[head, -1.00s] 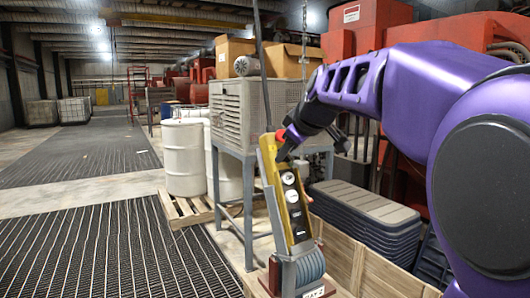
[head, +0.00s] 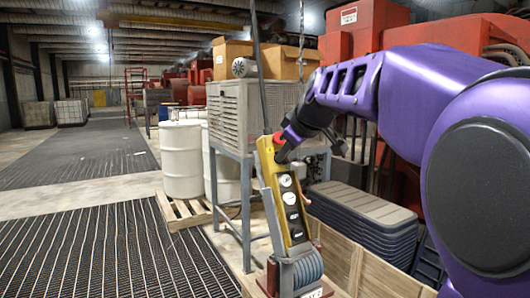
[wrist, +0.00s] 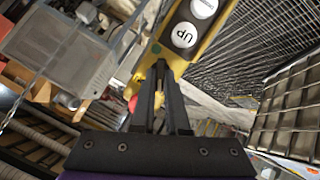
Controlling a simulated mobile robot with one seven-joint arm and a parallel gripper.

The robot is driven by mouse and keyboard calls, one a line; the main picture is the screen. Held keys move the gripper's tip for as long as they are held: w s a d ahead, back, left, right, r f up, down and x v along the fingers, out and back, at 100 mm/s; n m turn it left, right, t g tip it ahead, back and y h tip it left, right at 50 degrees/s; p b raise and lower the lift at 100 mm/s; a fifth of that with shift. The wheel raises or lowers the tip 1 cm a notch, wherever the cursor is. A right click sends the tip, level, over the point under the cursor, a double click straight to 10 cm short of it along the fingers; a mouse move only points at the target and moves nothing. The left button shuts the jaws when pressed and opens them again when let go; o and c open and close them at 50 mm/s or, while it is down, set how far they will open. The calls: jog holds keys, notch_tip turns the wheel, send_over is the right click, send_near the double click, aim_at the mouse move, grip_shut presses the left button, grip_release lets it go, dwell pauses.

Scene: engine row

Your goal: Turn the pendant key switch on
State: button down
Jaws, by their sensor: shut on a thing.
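The yellow pendant (head: 272,185) hangs on a cable, slightly tilted, with white and black round buttons on its dark face. In the wrist view its end (wrist: 185,45) shows white buttons, one marked UP. My gripper (head: 284,150) is at the pendant's upper end. In the wrist view my two dark fingers (wrist: 161,75) are close together at the yellow end, shut on a small part there. The key switch itself is hidden by the fingers; I cannot tell its turn position. A red part (head: 278,136) shows beside my gripper at the pendant's top.
A grey slatted unit on a blue stand (head: 246,195) is behind the pendant. White drums (head: 182,160) stand on a pallet to the left. A wooden crate (head: 362,262) and stacked grey lids (head: 362,205) are at lower right. The grated floor at left is clear.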

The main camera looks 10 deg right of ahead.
jog(key=m, duration=0.1)
jog(key=m+y+p, duration=0.1)
jog(key=m, duration=0.1)
jog(key=m+g+p, duration=0.1)
jog(key=m, duration=0.1)
jog(key=shift+w+d+r+y, duration=0.1)
jog(key=shift+d+y, duration=0.15)
jog(key=shift+y, duration=0.15)
jog(key=shift+d+m+y, duration=0.1)
jog(key=shift+m+y, duration=0.7)
jog(key=shift+m, duration=1.5)
jog(key=c, duration=0.9)
grip_release()
